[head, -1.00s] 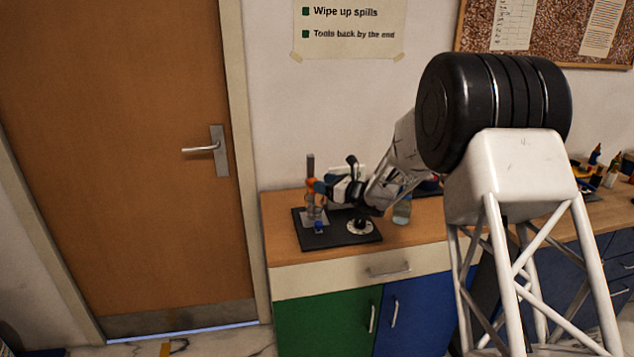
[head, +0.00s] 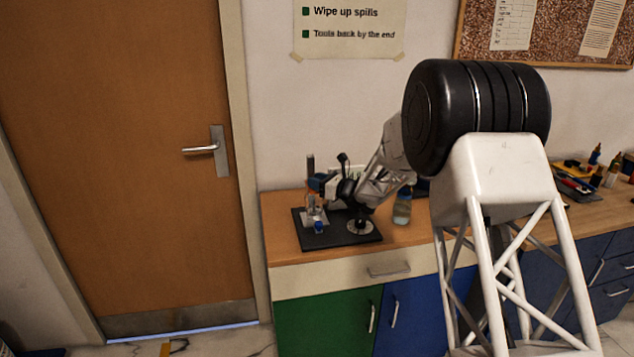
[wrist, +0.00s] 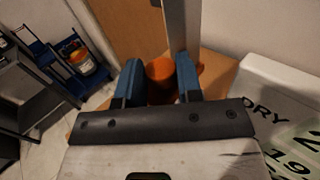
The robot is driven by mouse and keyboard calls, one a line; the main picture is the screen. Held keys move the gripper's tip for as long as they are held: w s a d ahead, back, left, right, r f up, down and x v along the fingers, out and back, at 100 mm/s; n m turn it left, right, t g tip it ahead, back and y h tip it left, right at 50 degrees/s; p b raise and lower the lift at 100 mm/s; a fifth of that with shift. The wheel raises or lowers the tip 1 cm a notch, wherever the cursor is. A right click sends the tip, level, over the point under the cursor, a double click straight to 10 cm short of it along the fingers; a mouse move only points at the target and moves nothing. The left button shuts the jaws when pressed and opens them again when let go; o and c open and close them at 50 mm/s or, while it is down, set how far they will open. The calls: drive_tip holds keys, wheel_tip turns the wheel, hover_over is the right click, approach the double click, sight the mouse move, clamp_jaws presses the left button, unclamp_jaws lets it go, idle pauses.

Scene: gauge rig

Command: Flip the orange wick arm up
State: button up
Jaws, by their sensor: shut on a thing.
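The orange wick arm (wrist: 161,75) shows as a rounded orange piece between the blue fingers of my gripper (wrist: 160,82) in the wrist view. My gripper is shut on it. In the head view, my gripper (head: 318,183) is at the upper part of a small rig with a dark grey upright post (head: 310,163), and it hides the orange piece there. The rig has a clear lower part and stands on a black base plate (head: 334,240). How far the arm is tilted cannot be told.
A round white-rimmed disc (head: 360,227) sits on the plate's right side. A white box with dark lettering (wrist: 275,105) is close on the right in the wrist view. Bench is clear in front.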

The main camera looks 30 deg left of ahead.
clamp_jaws()
wheel_tip(320, 180, up, 8)
drive_tip(key=shift+r, duration=0.15)
drive_tip(key=o, duration=0.9)
unclamp_jaws()
drive_tip(key=shift+d, duration=0.1)
drive_tip(key=d, duration=0.7)
drive_tip(key=shift+d, duration=0.35)
